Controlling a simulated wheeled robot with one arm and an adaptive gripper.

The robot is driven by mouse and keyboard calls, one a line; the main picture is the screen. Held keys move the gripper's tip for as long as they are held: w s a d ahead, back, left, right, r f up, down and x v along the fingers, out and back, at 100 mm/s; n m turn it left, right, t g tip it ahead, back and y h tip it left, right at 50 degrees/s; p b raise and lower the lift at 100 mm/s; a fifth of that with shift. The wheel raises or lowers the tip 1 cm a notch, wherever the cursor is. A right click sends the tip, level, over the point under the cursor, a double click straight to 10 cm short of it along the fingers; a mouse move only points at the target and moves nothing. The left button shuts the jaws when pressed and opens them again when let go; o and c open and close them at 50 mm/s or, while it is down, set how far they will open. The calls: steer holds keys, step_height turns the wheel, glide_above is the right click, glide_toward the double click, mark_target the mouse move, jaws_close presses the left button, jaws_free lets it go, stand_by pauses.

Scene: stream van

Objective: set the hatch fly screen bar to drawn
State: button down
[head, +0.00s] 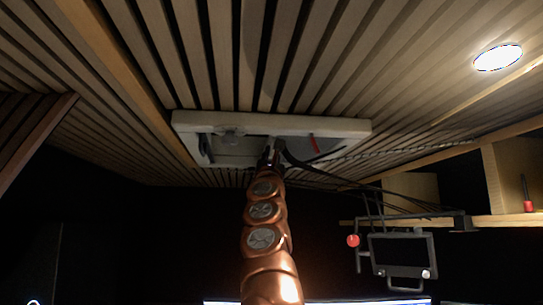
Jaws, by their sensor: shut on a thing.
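The roof hatch (340,126) is a pale rectangular frame set in the slatted ceiling, at the upper middle of the head view. Its opening shows a lighter pane on the left and a greyer area on the right. My copper-coloured arm reaches up from the bottom middle. My gripper (273,156) is at the near middle of the hatch opening, shut on the fly screen bar. The bar is mostly hidden by the gripper and hard to make out. How far the screen is drawn cannot be told.
A red tab (314,143) shows at the hatch's right part. Dark cables (350,183) run right from beside my gripper. A black-framed device (402,256) hangs at the lower right. A round ceiling lamp (498,57) is lit. The lower left is dark.

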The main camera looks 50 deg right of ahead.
steer(key=shift+w+a, duration=0.1)
steer(key=w+a+p, duration=0.1)
steer(key=w+a, duration=0.7)
steer(key=a, duration=0.2)
steer(key=shift+w, duration=0.2)
steer(key=shift+d, duration=0.1)
steer(key=c, duration=1.2)
jaws_free()
steer(key=shift+s, duration=0.1)
steer(key=shift+d, duration=0.1)
